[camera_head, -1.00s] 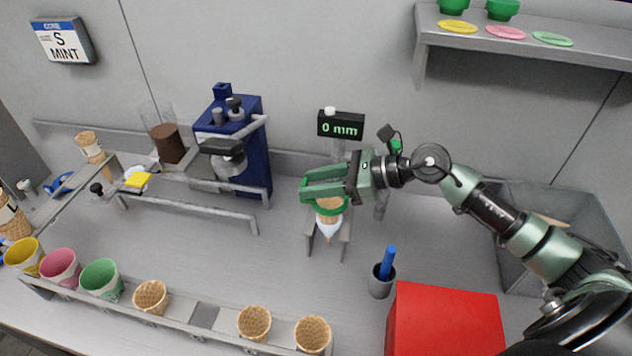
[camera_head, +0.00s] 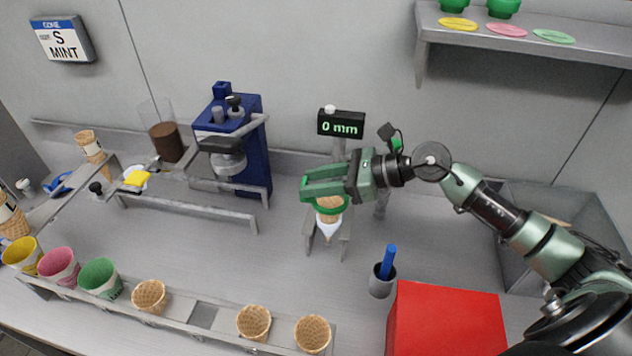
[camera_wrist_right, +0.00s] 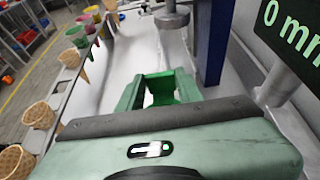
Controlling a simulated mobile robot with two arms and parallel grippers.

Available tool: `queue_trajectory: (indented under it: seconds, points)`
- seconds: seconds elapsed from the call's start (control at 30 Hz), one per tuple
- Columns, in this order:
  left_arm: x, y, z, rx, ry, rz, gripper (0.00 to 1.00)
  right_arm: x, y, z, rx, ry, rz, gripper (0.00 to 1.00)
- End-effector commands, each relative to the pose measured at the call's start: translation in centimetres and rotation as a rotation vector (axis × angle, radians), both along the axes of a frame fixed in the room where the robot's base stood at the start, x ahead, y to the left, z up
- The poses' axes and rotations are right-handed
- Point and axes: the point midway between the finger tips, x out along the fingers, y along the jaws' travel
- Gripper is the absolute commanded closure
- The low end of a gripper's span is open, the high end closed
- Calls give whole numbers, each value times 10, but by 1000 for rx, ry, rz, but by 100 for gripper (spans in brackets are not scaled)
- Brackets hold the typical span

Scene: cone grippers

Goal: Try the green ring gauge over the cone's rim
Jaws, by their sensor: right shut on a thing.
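My right gripper (camera_head: 310,187) is shut on the green ring gauge (camera_head: 331,211). The ring hangs below the fingers, around or just above the top of a wafer cone (camera_head: 330,203) with a white sleeve. The cone stands upright in a grey stand (camera_head: 310,240) under the display reading "0 mm" (camera_head: 341,125). The fingers hide part of the ring and the cone's rim, so I cannot tell whether the ring touches it. In the right wrist view the gripper (camera_wrist_right: 158,90) shows green between its fingers. My left gripper is not in view.
A blue machine (camera_head: 240,150) stands left of the stand. A grey cup with a blue stick (camera_head: 382,282) and a red box (camera_head: 445,320) are at the front right. A front rail (camera_head: 200,315) holds several cones and coloured cups. A shelf (camera_head: 540,45) is at the upper right.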

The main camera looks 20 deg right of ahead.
Motion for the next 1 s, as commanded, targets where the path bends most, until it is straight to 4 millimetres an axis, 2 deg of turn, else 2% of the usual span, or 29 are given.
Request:
queue_trajectory:
  seconds: [1.0]
  points:
    - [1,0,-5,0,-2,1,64,0,0,0,0,0,0,100]
